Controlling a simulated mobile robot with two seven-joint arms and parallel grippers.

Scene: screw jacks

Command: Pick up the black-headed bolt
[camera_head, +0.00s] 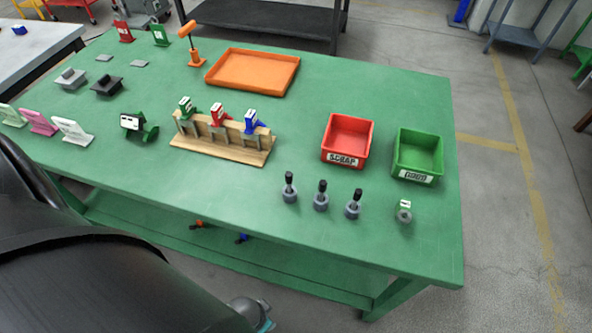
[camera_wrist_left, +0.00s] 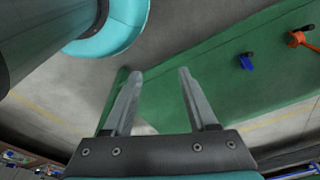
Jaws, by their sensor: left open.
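Several small dark-topped pieces stand upright in grey round bases near the front right of the green table (camera_head: 250,190): a left one (camera_head: 289,183), a middle one (camera_head: 321,189) and a right one (camera_head: 354,200). I cannot tell which of them is the black-headed bolt. My left arm crosses the lower left of the head view, its fingers out of that picture. In the left wrist view my left gripper (camera_wrist_left: 156,95) is open and empty, beside the green surface. My right gripper is in no view.
A red scrap bin (camera_head: 347,137) and a green bin (camera_head: 418,153) stand behind the pieces. A wooden rack (camera_head: 222,145) with coloured jacks and an orange tray (camera_head: 252,71) lie further left and back. A blue piece (camera_wrist_left: 245,62) and an orange piece (camera_wrist_left: 303,41) show low down.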

